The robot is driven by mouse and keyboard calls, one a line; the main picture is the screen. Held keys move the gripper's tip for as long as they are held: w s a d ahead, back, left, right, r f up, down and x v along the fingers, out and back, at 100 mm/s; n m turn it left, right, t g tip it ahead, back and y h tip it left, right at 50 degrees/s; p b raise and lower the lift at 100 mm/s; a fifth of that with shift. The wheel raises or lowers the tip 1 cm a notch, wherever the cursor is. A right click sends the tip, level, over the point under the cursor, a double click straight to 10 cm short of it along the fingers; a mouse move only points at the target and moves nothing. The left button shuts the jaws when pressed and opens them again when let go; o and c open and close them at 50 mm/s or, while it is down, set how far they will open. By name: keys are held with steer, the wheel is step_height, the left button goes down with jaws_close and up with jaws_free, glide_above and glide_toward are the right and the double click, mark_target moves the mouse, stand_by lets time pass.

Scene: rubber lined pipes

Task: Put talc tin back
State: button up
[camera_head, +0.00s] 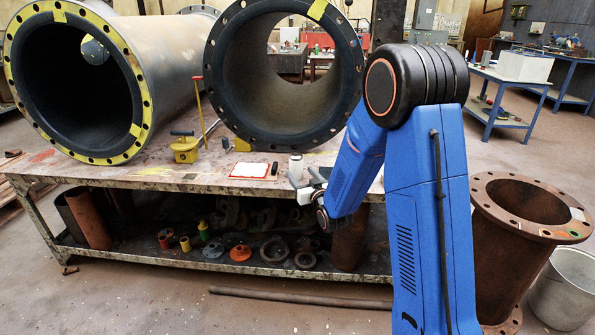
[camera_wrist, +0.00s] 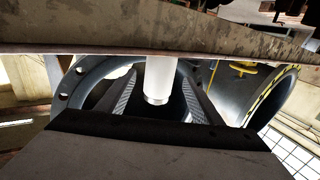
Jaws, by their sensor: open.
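The talc tin (camera_head: 296,165) is a small white cylinder with a greyish top. It stands upright near the front edge of the workbench (camera_head: 215,186), in front of the right-hand pipe. My gripper (camera_head: 303,189) is open at the bench's front edge, low beside the tin. In the wrist view, which looks upside down, the white tin (camera_wrist: 158,78) shows between the two spread, ribbed fingers of my gripper (camera_wrist: 155,95). I cannot tell whether a finger touches it. My arm hides part of the bench to the right.
Two large flanged pipes (camera_head: 284,75) lie on the bench behind the tin. A red-edged white card (camera_head: 250,170), a dark object (camera_head: 274,168) and a yellow tool (camera_head: 185,150) are to its left. A rusty flanged pipe (camera_head: 530,206) stands at right.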

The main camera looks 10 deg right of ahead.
steer(key=s+d+r+m+g+h, duration=0.1)
steer(key=s+d+r+g, duration=0.2)
steer(key=s, duration=0.7)
steer(key=s+d+r+g+h, duration=0.1)
steer(key=s+d+r+g, duration=0.15)
steer(key=s, duration=0.75)
steer(key=s+r+g, duration=0.2)
steer(key=s+g, duration=0.5)
steer(key=s, duration=2.4)
steer(key=shift+s+d+r+m+h, duration=0.15)
steer(key=shift+d+m+h, duration=0.2)
steer(key=shift+m+h, duration=0.05)
